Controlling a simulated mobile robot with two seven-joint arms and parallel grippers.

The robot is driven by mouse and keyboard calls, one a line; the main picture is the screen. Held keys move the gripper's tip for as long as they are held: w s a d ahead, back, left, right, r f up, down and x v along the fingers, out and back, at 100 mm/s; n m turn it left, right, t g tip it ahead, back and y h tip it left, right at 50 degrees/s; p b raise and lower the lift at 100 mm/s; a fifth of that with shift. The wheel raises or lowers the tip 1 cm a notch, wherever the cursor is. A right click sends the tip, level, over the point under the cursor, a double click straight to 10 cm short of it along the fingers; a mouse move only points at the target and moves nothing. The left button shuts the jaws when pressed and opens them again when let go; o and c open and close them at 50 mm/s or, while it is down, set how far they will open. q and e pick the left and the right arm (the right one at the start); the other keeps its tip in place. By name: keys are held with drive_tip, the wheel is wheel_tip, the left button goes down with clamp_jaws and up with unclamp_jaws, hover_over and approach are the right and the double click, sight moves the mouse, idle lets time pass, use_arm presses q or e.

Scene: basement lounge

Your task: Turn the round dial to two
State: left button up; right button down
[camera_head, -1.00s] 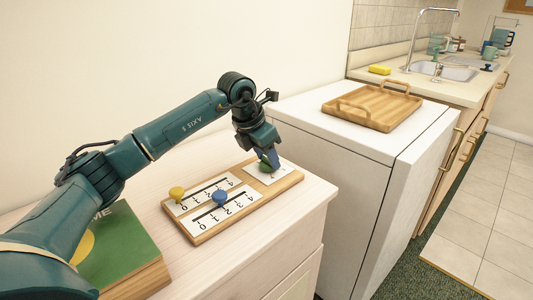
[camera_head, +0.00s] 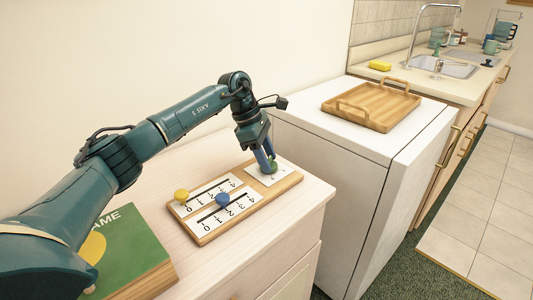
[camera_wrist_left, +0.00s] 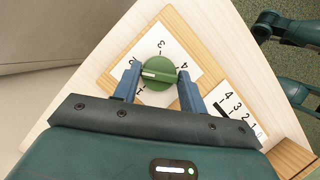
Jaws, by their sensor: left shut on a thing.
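The green round dial (camera_head: 272,167) sits on a white number card at the far right end of a wooden board (camera_head: 207,239). In the left wrist view the dial (camera_wrist_left: 158,73) has a pale bar across its face, lying nearly level in the picture. Printed numbers, including a 3 and a 2, show around it, partly hidden by the dial and fingers. My left gripper (camera_head: 268,160) points down at the dial, its two blue fingers on opposite sides of it and shut on it. My right gripper is not in view.
Yellow (camera_head: 181,196) and blue (camera_head: 222,199) slider knobs stand on numbered scales on the same board. A green game box (camera_head: 125,245) lies at the left under my arm. A white cabinet (camera_head: 345,145) with a wooden tray (camera_head: 372,124) stands to the right.

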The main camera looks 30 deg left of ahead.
use_arm(q)
drive_tip(key=shift+m+g, duration=0.4)
drive_tip(key=shift+m, duration=0.6)
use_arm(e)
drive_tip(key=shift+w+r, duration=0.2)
use_arm(q)
drive_tip(key=shift+m, duration=0.3)
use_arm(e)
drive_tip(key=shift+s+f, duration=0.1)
use_arm(q)
drive_tip(key=o, duration=1)
drive_tip(key=shift+c, duration=0.2)
drive_tip(key=p+v, duration=0.1)
drive_tip(key=v, duration=1.2)
drive_tip(key=shift+w, duration=0.2)
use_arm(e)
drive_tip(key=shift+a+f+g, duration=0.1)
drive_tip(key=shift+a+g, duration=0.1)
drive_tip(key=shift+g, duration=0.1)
use_arm(q)
drive_tip(key=shift+r, duration=0.15)
